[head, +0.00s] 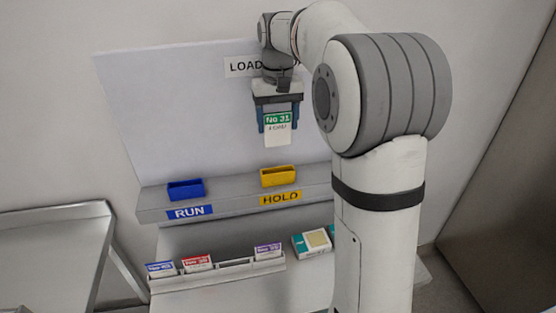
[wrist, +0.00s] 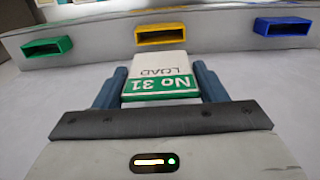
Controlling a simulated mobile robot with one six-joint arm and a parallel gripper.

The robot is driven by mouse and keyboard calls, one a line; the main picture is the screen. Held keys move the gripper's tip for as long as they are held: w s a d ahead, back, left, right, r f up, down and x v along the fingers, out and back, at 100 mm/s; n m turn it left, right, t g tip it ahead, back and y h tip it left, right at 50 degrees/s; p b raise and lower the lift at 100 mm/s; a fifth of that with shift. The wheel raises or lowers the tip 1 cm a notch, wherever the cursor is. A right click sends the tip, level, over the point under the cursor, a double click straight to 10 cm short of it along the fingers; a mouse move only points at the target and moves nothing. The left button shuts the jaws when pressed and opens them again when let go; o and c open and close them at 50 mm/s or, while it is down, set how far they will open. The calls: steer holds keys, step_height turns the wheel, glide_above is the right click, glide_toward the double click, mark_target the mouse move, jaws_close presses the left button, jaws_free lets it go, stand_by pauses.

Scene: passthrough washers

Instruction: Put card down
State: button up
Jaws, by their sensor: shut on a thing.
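A white card with a green band reading No 31 (head: 278,124) hangs upright in my gripper (head: 278,119), in front of the pale back panel. In the wrist view the card (wrist: 160,78) sits between the two blue fingers of my gripper (wrist: 158,85), and its word LOAD shows upside down. The gripper is shut on the card and holds it above the shelf, apart from it. A yellow holder (head: 280,176) over the HOLD label lies below the card. A blue holder (head: 186,189) stands over the RUN label to the left. A green holder (wrist: 47,47) shows in the wrist view.
Below the shelf (head: 235,203), a rack (head: 219,270) holds cards with blue, red and purple bands. A teal and white box (head: 312,242) stands right of it. A grey metal table (head: 50,235) is at left. My arm hides the shelf's right part in the head view.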

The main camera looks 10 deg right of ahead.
step_height(320, 180, down, 12)
steer(key=shift+f+p, duration=0.15)
steer(key=shift+p, duration=0.5)
steer(key=shift+f, duration=0.1)
steer(key=shift+f, duration=0.15)
steer(key=o, duration=1)
